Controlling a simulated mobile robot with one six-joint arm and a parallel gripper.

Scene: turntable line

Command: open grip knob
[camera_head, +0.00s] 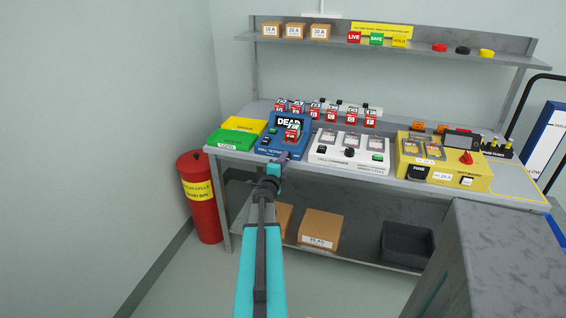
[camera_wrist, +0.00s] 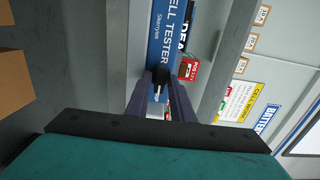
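The blue cell tester (camera_head: 284,147) stands on the bench, its display reading DEAD, with a red cell (camera_head: 292,134) in it. In the wrist view the tester (camera_wrist: 167,40) shows its front with a black knob (camera_wrist: 159,84); the red cell (camera_wrist: 187,69) is just right of it. My gripper (camera_wrist: 160,76) has its two dark fingertips on either side of the knob, which seems to fill the gap between them. In the head view my gripper (camera_head: 284,158) is at the tester's front, and the knob is hidden there.
Green (camera_head: 233,139) and yellow (camera_head: 245,125) trays lie left of the tester. A white cell charger (camera_head: 347,157) and a yellow unit (camera_head: 443,174) stand to its right. Several red-labelled cells (camera_head: 332,112) stand behind. A red bin (camera_head: 205,215) stands by the bench's left end.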

